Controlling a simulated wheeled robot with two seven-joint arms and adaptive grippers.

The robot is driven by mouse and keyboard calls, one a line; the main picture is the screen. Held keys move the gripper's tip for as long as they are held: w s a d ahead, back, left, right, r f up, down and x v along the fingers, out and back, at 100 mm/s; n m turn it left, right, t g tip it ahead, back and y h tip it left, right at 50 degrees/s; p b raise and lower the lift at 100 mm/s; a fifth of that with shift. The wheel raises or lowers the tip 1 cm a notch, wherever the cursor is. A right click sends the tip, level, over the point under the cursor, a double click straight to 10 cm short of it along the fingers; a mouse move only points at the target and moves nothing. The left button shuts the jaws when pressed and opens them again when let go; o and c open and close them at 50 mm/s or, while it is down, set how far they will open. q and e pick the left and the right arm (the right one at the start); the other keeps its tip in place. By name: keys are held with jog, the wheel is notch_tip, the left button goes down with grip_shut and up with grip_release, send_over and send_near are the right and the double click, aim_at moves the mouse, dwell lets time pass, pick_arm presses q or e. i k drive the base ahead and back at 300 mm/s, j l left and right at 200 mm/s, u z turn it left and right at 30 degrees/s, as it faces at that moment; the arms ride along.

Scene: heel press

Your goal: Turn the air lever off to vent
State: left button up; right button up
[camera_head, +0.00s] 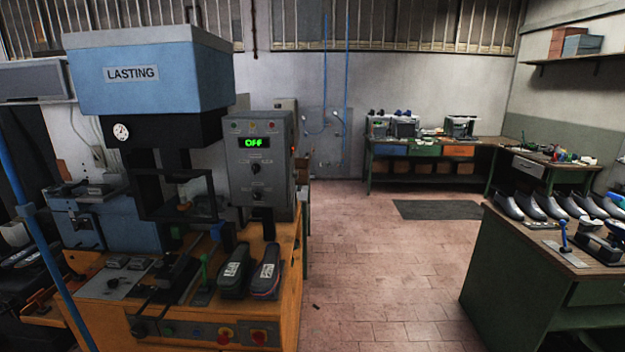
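No lever in view is marked as the air lever, so I cannot tell which one it is. A lever with a green handle (204,268) stands upright on the orange base of the lasting machine (150,80). A lever with a blue handle (564,236) stands on a plate on the right bench. Blue air pipes (346,70) run down the back wall to small fittings too distant to make out. The control box (262,165) beside the machine shows a green OFF. Neither of my grippers is in view.
The orange machine base (290,285) fills the left front, with two dark shoe-shaped pieces on it. The green bench (515,285) with a row of shoes stands at right. A workbench (430,145) lines the back wall.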

aim_at(61, 263)
jog(key=u, duration=1.65)
